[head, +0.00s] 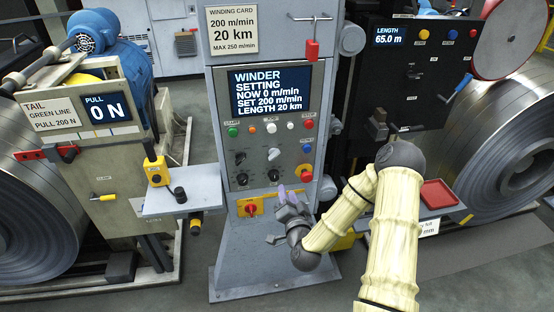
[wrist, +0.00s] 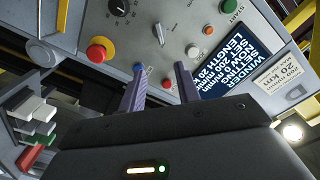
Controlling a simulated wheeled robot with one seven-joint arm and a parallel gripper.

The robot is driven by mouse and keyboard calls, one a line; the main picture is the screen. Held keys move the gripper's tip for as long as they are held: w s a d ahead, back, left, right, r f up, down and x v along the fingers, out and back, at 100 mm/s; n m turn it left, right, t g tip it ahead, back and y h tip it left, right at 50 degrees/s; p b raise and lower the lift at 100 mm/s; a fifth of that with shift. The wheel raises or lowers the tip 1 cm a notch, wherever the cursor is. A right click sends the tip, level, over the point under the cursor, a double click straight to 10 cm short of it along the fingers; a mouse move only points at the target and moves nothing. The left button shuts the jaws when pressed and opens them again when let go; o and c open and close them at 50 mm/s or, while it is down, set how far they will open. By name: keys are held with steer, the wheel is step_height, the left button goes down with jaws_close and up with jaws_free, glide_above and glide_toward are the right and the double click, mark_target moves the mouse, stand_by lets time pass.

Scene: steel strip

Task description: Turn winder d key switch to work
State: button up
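The winder panel (head: 255,110) stands in the middle of the head view. A silver turn switch (head: 273,154), which looks like the key switch, sits left of the blue button. In the wrist view this switch (wrist: 158,33) shows as a narrow upright silver piece on a round base; its position labels are not legible. My gripper (head: 288,194) is in front of the panel's lower part, below the switch. In the wrist view its two purple fingers (wrist: 160,88) are apart with nothing between them. They do not appear to touch the switch.
A red emergency stop (wrist: 99,50), blue button (wrist: 139,67), and red button (wrist: 167,83) are close to the fingers. A yellow-and-red switch (head: 251,208) is low on the cabinet. A grey shelf (head: 180,197) projects at left; a red tray (head: 440,194) is at right.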

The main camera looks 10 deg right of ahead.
mark_target(276, 157)
steer(key=w+p, duration=0.5)
steer(key=w, duration=1.1)
steer(key=shift+w+f, duration=0.1)
steer(key=shift+w, duration=0.75)
